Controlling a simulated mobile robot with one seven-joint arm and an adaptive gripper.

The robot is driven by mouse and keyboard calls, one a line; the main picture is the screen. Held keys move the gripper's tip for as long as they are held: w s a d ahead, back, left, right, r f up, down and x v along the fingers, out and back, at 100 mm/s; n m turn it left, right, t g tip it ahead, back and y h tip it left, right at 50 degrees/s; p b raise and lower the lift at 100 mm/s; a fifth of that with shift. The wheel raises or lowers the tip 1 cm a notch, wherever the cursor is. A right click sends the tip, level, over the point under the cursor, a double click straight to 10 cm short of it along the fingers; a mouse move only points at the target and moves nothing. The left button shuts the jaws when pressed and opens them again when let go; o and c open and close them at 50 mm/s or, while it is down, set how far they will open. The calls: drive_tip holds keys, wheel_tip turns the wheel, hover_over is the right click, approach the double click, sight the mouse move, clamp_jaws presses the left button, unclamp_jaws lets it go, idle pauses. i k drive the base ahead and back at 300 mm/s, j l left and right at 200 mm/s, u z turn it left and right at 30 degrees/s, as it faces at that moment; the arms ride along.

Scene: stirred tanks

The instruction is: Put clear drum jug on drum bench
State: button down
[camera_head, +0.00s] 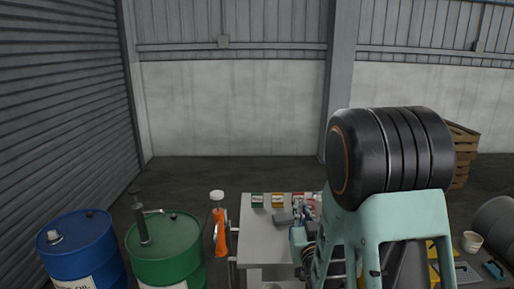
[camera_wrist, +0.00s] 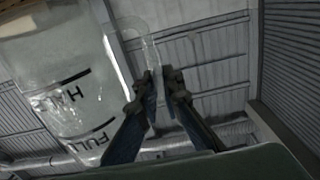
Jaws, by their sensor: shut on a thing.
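The clear jug (camera_wrist: 65,85) fills the left of the wrist view, a see-through body with black level marks and lettering that reads FULL. Its curved clear handle (camera_wrist: 140,38) runs down to my gripper (camera_wrist: 162,76), whose dark fingers are shut on it. In the head view my own arm blocks the line to the gripper, and I cannot make out the jug there. A pale bench (camera_head: 262,238) stands beside the drums in the head view; I take it for the drum bench. Its right part is hidden behind my arm.
A blue drum (camera_head: 82,252) and a green drum (camera_head: 166,250) with a hand pump (camera_head: 141,220) stand left of the bench. A wooden crate (camera_head: 463,150) stands far right.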

sight(262, 245)
drive_tip(key=i+j+z, duration=0.25)
drive_tip(key=j, duration=0.4)
drive_tip(key=i+j+z, duration=0.1)
drive_tip(key=i+j, duration=0.15)
drive_tip(key=i+j+z, duration=0.15)
drive_tip(key=j, duration=0.3)
drive_tip(key=i+j+z, duration=0.1)
drive_tip(key=j, duration=0.25)
